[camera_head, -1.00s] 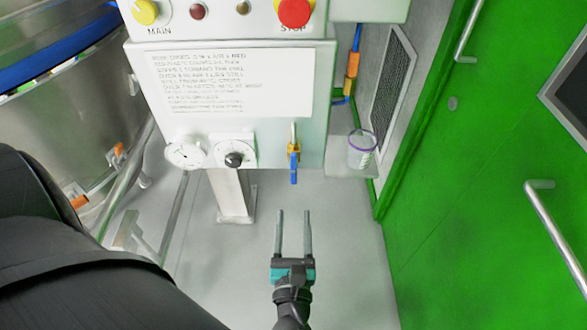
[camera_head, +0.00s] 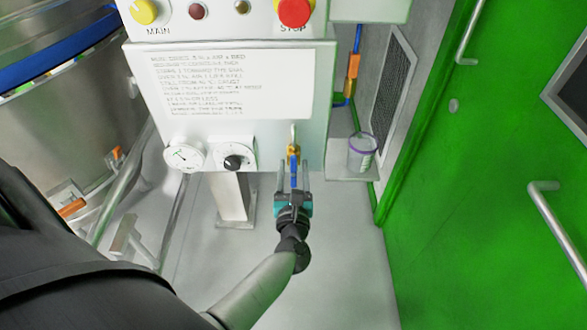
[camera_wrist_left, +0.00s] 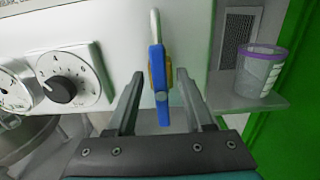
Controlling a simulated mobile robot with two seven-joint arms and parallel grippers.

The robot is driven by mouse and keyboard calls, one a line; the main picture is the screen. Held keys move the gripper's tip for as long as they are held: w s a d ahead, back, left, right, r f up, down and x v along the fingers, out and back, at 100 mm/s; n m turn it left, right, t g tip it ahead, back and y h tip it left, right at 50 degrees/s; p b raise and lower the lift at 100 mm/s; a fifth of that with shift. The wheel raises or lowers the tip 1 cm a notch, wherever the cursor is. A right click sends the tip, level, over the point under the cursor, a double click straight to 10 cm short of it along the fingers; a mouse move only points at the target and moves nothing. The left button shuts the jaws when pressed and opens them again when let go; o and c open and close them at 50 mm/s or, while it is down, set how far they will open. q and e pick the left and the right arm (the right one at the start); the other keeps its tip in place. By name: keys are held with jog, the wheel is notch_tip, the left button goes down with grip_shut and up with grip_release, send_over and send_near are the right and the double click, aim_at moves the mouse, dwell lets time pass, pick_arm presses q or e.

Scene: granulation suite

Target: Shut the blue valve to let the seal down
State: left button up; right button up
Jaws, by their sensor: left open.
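The blue valve (camera_head: 294,170) has a blue lever handle and a brass body, below a short pale pipe at the lower right of the white control panel. Its handle hangs straight down. In the left wrist view the blue valve (camera_wrist_left: 158,75) stands upright in the middle. My left gripper (camera_head: 293,170) is open, its fingers pointing up toward the panel, one on each side of the handle. In the left wrist view the left gripper (camera_wrist_left: 160,100) shows clear gaps between both fingers and the handle. My right gripper is not in view.
A gauge (camera_head: 185,156) and a black-knob dial (camera_head: 233,161) sit left of the valve. A clear cup with a purple rim (camera_head: 361,152) stands on a small shelf to the right. The panel (camera_head: 220,130) carries a red stop button (camera_head: 294,12). A green door (camera_head: 470,200) bounds the right.

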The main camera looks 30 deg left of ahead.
pick_arm(q)
jog(key=shift+w+a, duration=0.1)
jog(key=shift+c, duration=0.2)
grip_shut()
dwell(0.4)
